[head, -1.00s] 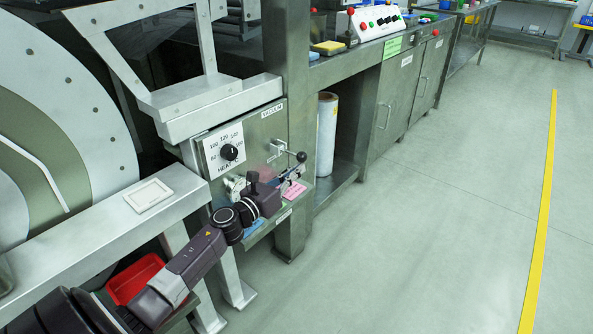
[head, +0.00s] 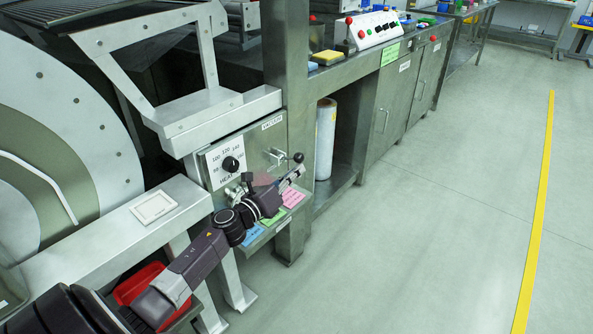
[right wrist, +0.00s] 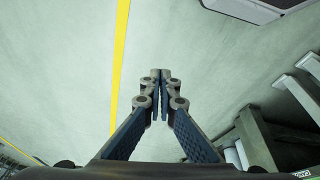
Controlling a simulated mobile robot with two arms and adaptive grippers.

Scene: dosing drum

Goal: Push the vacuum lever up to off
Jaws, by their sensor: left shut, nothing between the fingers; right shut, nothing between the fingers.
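The vacuum lever, with its black ball knob (head: 298,157), sticks out to the right from the grey panel under the VACUUM label (head: 271,122). It looks close to level. My left gripper (head: 297,171) is shut and empty, with its fingertips just below the knob. I cannot tell whether they touch the lever. My right gripper (right wrist: 160,76) is shut and empty over bare floor in the right wrist view.
A HEAT dial (head: 230,164) sits left of the lever. Pink, green and blue notes lie on a small shelf (head: 268,226) below. A steel post (head: 289,110) and a white roll (head: 326,138) stand to the right. The floor at right is clear.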

